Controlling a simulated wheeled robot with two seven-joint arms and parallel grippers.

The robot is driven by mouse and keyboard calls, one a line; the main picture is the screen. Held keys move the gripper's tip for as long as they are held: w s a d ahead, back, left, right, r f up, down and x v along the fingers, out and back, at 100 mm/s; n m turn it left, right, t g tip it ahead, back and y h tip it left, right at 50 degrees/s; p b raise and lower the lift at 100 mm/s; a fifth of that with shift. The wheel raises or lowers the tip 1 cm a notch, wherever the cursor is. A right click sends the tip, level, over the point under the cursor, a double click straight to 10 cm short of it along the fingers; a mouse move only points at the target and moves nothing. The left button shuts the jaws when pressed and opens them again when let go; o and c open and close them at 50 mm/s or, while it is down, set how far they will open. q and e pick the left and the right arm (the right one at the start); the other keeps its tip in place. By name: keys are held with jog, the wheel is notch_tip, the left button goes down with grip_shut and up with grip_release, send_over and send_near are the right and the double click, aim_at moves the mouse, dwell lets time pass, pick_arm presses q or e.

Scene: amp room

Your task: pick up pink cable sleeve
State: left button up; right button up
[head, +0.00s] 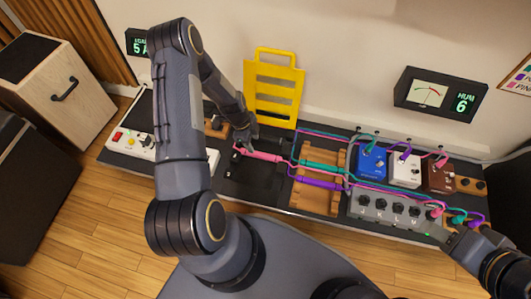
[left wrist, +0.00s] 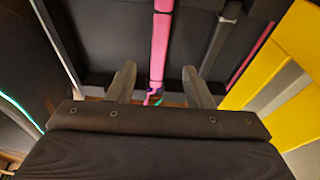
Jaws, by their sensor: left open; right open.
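The pink cable sleeve (head: 263,156) lies on a pink cable over the dark bench top, left of the wooden rack. My left gripper (head: 246,143) is at the left end of the sleeve in the head view. In the left wrist view the pink sleeve (left wrist: 160,45) runs upright in the picture, in line with the gap between the open fingers of my left gripper (left wrist: 161,88). I cannot tell whether the fingers touch it. My right gripper (head: 436,234) is at the lower right, by the front edge of the grey switch box, with nothing seen in it.
Teal (head: 320,166) and purple (head: 318,184) sleeves lie across the wooden rack (head: 330,206). A yellow slotted panel (head: 273,92) stands behind my left gripper. Blue (head: 371,163), white (head: 405,171) and brown pedals stand right, behind the grey switch box (head: 383,208). A white power strip (head: 130,147) lies left.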

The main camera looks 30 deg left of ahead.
aim_at(261, 154)
pick_arm(q)
jog(key=b+x, duration=0.1)
jog(key=x, duration=0.1)
jog(key=b+x, duration=0.1)
jog(key=x, duration=0.2)
jog(key=b+x, duration=0.1)
jog(key=x, duration=0.2)
jog(key=shift+d+r+b, duration=0.1)
jog(key=shift+d+b, duration=0.2)
jog(key=shift+c, duration=0.5)
jog(key=shift+r, duration=0.1)
grip_shut()
